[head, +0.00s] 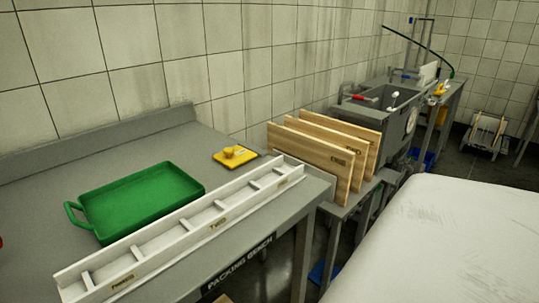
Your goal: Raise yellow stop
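A flat yellow piece (235,156) with a raised knob on top lies on the grey packing bench (130,165), near its back right corner. It is the nearest yellow thing in view. A smaller yellow item (440,89) shows far back beside the sink. I cannot tell for sure which of them is the yellow stop. My gripper is not in view.
A green tray (140,203) and a long white divided rack (190,231) occupy the bench. Wooden boards (315,157) stand upright beyond its right end. A sink (385,99) is farther back. A large pale surface (450,245) fills the lower right.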

